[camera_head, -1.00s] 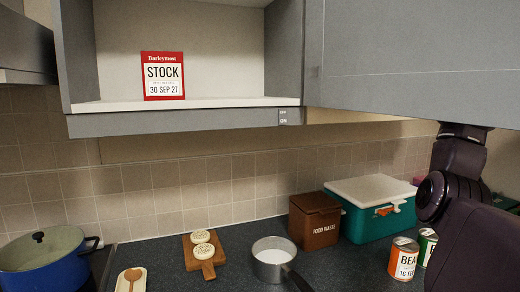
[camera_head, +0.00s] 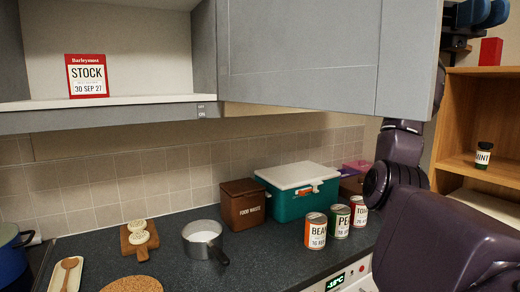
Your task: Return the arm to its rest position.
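My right arm (camera_head: 400,150) comes in from the lower right and bends upward at the elbow. Its forearm rises behind the lower right edge of the grey wall cabinet (camera_head: 300,60). A dark and blue shape (camera_head: 482,12) shows at the top right edge of the picture, beyond the cabinet. I cannot make out gripper fingers there, so whether the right gripper is open or shut is hidden. My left arm and gripper are out of view.
The wooden shelf (camera_head: 455,110) at right holds a MINT jar (camera_head: 483,155). Several cans, including an orange-labelled one (camera_head: 316,230), stand on the counter near my elbow. Behind are a green cooler (camera_head: 290,205) and a brown food-waste bin (camera_head: 242,205). A saucepan (camera_head: 203,240) stands left.

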